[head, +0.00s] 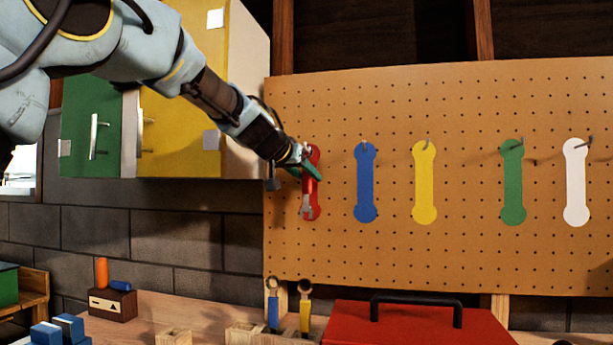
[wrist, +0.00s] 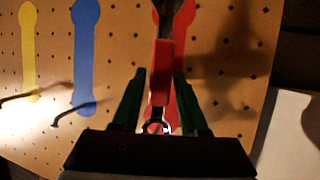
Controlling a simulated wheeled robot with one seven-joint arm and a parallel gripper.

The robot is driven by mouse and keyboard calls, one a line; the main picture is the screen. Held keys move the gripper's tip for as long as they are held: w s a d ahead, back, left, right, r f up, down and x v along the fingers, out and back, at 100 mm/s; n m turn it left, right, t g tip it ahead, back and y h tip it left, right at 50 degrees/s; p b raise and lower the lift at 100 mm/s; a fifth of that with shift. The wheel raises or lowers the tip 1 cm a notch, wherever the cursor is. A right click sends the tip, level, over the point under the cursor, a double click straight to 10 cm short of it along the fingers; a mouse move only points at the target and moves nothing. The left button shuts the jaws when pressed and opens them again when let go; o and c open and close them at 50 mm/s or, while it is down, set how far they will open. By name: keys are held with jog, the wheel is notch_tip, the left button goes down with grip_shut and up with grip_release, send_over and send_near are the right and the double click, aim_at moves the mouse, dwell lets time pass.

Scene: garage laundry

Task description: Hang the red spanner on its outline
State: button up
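The red spanner (head: 307,188) is upright at the pegboard, in front of the red outline (head: 314,211), ring end up and grey jaw down. In the wrist view, which is upside down, its red handle (wrist: 162,75) stands between the fingers and a pale ring (wrist: 155,127) shows near the palm. My gripper (head: 305,172) is at the spanner's upper part. In the wrist view the green fingers (wrist: 161,75) stand either side of the handle, with a narrow gap visible on one side. The red outline's peg is hidden, so I cannot tell whether the ring is around it.
Blue (head: 365,185), yellow (head: 425,185), green (head: 512,185) and white (head: 576,185) outlines with pegs are bare to the right. Blue- and yellow-handled spanners (head: 305,312) stand in a wooden holder below. A red toolbox (head: 400,325) is on the bench. Cabinets (head: 180,100) hang at left.

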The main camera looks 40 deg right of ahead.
jog(key=shift+o, duration=1.4)
jog(key=shift+w, duration=0.1)
jog(key=b+v, duration=0.3)
jog(key=v, duration=0.8)
jog(key=shift+s, duration=0.2)
